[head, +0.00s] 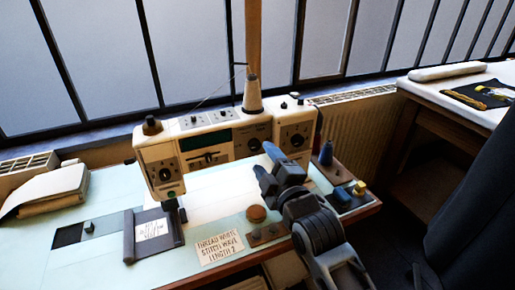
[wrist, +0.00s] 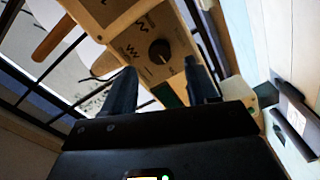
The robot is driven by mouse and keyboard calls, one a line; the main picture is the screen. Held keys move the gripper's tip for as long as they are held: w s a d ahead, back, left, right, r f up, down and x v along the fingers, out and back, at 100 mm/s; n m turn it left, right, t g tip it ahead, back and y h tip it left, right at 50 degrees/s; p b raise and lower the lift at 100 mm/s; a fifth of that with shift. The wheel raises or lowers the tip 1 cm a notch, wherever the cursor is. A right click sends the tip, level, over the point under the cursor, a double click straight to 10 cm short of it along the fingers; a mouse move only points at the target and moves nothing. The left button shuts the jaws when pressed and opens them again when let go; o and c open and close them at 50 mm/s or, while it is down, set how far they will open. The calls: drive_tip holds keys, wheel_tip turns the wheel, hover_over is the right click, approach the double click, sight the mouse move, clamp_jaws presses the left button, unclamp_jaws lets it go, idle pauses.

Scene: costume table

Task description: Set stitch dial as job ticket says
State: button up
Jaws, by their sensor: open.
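The job ticket (head: 220,246) lies on the table front and reads "THREAD WHITE, STITCH WAVE, LENGTH 2". The cream sewing machine (head: 195,150) stands behind it. A dark round stitch dial (wrist: 160,52) with wave and zigzag marks shows in the wrist view, ahead of my fingers. My gripper (head: 267,165) is open and empty, right of that dial in the head view. In the wrist view its blue fingers (wrist: 160,85) are apart from the dial.
More dials (head: 295,140) sit on the machine's right column. A thread cone (head: 252,95) stands on top. A folded cloth (head: 48,188) lies left.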

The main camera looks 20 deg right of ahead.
sight(255, 147)
drive_tip(key=shift+w, duration=2.25)
drive_tip(key=c, duration=1.1)
